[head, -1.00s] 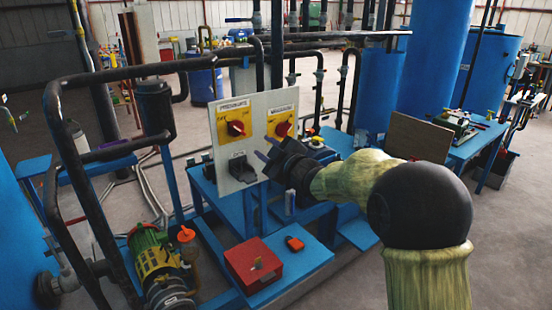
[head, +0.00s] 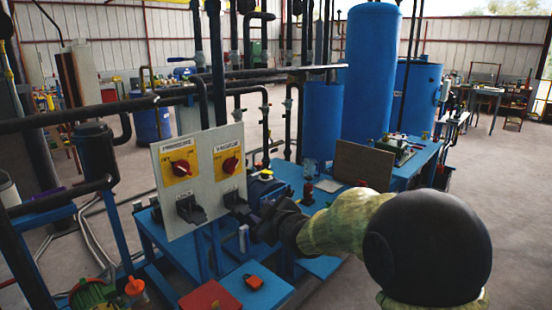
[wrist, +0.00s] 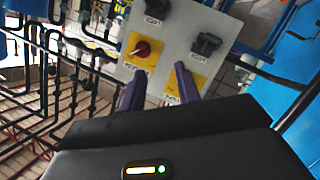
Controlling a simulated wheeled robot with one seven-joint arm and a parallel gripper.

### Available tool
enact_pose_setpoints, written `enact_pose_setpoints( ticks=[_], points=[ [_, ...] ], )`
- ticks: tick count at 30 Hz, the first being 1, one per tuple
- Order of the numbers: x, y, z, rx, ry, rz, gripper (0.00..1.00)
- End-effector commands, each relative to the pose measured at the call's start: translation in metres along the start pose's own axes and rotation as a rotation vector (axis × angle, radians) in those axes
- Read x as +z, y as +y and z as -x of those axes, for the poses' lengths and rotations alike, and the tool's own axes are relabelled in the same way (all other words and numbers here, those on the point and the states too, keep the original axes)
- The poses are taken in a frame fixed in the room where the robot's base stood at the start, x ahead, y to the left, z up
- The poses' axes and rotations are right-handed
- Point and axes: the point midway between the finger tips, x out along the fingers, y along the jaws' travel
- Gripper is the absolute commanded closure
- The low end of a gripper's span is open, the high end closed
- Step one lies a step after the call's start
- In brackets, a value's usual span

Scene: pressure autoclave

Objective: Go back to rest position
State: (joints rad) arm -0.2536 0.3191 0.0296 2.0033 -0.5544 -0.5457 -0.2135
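My gripper (head: 243,210) is at the lower right edge of the white control panel (head: 205,205). In the wrist view its two purple fingers (wrist: 160,85) are apart with nothing between them. The panel carries two yellow plates with red knobs, the left knob (head: 181,169) under the "PRESSURE" label and the right knob (head: 230,165) under "VACUUM". A black switch (head: 190,209) sits below the left plate. In the wrist view the panel (wrist: 180,38) appears upside down, with one red knob (wrist: 142,48) visible. Whether a fingertip touches the panel cannot be told.
A blue bench (head: 325,196) stands behind the gripper. Black pipes (head: 100,117) run at left, and tall blue tanks (head: 371,70) stand behind. Open floor (head: 500,190) lies at right.

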Motion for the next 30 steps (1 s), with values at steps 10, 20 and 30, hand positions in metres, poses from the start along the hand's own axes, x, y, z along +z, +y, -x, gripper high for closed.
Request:
enact_pose_setpoints(
  ticks=[10,20,30],
  points=[
    [0.162,-0.021,0.138,0.074,-0.646,-0.477,0.67],
    [0.22,-0.086,0.253,0.09,-1.034,-0.839,0.67],
    [0.204,-0.1,0.303,0.084,-1.17,-0.979,0.67]
  ],
)
